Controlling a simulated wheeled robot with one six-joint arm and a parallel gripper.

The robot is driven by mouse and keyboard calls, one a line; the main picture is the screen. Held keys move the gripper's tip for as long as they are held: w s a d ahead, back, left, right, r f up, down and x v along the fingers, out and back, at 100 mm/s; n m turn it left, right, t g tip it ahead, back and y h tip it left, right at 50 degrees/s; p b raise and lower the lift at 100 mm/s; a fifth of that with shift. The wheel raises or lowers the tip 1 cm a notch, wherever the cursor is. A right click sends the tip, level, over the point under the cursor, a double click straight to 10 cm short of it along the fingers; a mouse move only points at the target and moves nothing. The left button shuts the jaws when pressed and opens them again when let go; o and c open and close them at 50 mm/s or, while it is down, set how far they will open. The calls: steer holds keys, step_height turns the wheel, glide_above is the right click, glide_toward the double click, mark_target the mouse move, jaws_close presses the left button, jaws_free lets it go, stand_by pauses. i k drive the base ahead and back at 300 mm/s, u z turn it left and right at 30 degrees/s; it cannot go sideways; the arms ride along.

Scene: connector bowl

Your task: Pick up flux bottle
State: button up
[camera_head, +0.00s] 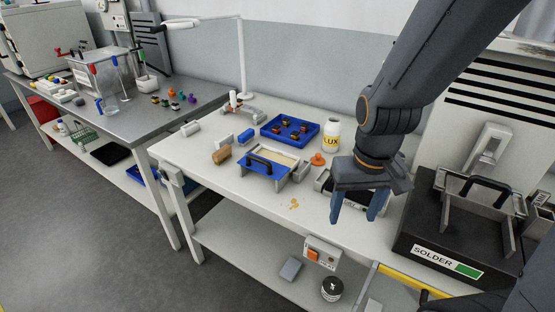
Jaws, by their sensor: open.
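The flux bottle (332,137) is white with a yellow label reading "LUX" in the visible part. It stands upright on the white workbench (215,169), behind and to the left of my gripper. My gripper (354,217) points down over the front right of the bench, with its two blue-grey fingers apart and nothing seen between them. It is apart from the bottle. The bottle is mostly in clear view; my arm passes to the right of it.
A blue tray with small parts (290,119) and a blue-handled fixture (262,172) lie left of the bottle. An orange knob-like piece (318,159) is close in front of it. A black solder station (440,235) stands at right. A lamp (242,62) rises at the back.

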mark_target(332, 130)
steer(key=u, duration=1.95)
steer(key=i, duration=1.4)
steer(key=z, duration=4.2)
